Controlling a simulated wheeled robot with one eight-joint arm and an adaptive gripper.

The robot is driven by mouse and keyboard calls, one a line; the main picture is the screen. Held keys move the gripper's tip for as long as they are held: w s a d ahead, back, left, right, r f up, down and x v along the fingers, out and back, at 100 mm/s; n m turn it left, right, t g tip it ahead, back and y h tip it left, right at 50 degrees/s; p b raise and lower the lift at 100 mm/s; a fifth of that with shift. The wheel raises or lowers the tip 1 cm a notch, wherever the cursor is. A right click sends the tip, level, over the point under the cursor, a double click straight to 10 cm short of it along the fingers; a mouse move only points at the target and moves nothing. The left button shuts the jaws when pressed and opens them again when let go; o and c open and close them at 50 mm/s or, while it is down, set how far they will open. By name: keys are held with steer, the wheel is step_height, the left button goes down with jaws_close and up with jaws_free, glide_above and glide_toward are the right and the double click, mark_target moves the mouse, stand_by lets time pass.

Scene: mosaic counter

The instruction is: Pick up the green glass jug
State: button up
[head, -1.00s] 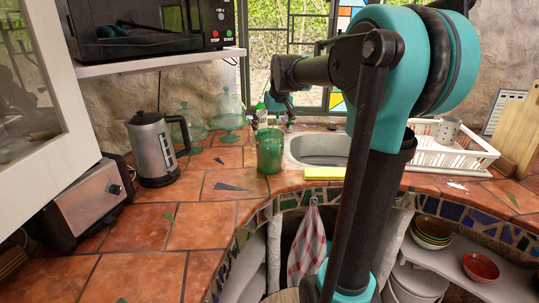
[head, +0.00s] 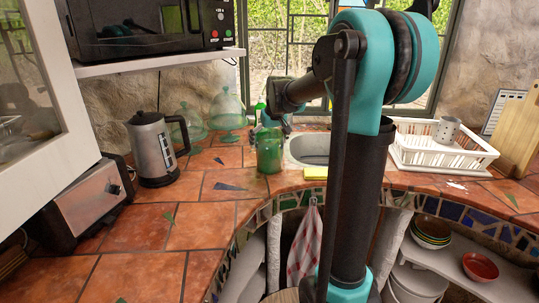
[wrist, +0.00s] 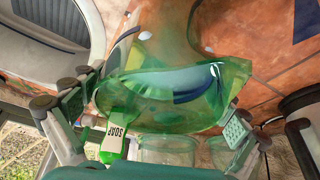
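The green glass jug (head: 269,158) stands on the tiled counter, just left of the sink in the head view. In the wrist view the see-through jug (wrist: 165,90) fills the middle, seen from above. My gripper (wrist: 155,117) is open, with one finger pad on each side of the jug in that view. The right pad looks close to the glass; I cannot tell whether it touches. In the head view my gripper (head: 271,121) is just above and behind the jug, small and partly hidden.
A green soap bottle (wrist: 113,133) is close beside the jug. Glass domes (head: 226,112) and a kettle (head: 153,150) stand to the left. The sink (head: 312,150), a yellow sponge (head: 315,173) and a white dish rack (head: 440,155) are to the right.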

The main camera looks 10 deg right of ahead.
steer(key=c, duration=1.5)
steer(key=shift+o, duration=0.2)
